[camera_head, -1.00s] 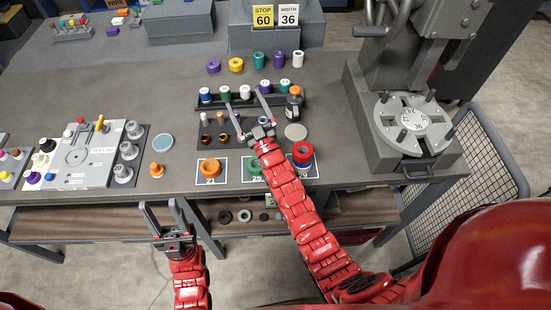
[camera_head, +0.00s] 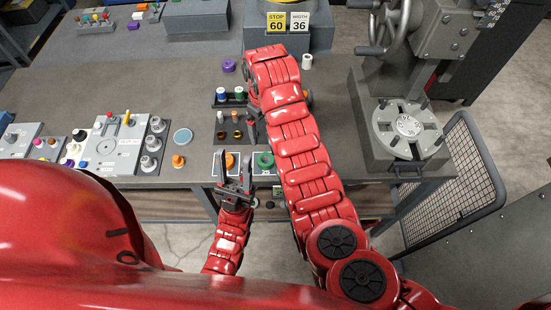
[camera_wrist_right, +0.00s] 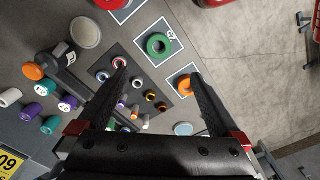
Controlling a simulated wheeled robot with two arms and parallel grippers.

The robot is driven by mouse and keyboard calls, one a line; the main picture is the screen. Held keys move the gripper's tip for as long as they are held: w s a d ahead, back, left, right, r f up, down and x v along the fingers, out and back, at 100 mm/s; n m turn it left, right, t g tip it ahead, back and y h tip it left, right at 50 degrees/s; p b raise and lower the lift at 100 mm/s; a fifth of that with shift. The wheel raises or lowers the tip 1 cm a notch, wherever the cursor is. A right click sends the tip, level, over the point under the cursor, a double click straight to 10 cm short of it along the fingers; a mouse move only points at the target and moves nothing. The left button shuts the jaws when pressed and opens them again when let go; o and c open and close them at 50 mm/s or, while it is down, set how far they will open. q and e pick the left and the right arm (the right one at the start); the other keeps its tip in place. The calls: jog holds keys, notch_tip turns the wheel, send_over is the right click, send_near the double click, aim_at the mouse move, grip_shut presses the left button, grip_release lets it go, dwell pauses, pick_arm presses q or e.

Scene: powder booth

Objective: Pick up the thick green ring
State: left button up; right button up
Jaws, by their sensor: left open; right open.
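The thick green ring (camera_head: 264,160) lies flat on a white-bordered card at the table's front edge; my right arm partly covers its card. In the right wrist view the ring (camera_wrist_right: 158,45) is whole, beside the number 25. My right gripper (camera_wrist_right: 155,70) is open and empty, its fingertips on the near side of the ring in that view, apart from it. In the head view it is mostly hidden by its own arm. My left gripper (camera_head: 235,168) is open in front of the orange ring (camera_head: 229,161), left of the green ring.
The orange ring (camera_wrist_right: 184,85) lies on the neighbouring card and a red ring (camera_wrist_right: 107,3) on the other side. A tray with small rings (camera_wrist_right: 150,95) and a rack of colored spools (camera_head: 222,97) stand behind. A rotary table (camera_head: 408,125) stands at right.

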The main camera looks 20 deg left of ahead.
jog(key=b, duration=0.9)
send_near(265, 157)
jog(key=s+d, duration=0.1)
jog(key=s, duration=0.1)
notch_tip(265, 157, down, 2)
jog(key=shift+w+f, duration=0.1)
jog(key=shift+f, duration=0.05)
jog(key=shift+f+p, duration=0.2)
jog(key=shift+p, duration=0.4)
notch_tip(265, 157, down, 2)
jog(key=shift+w+a+f+p, duration=0.1)
jog(key=shift+a+f+p, duration=0.1)
jog(key=shift+p, duration=0.75)
jog(key=shift+f, duration=1.25)
jog(key=shift+w, duration=0.1)
grip_shut()
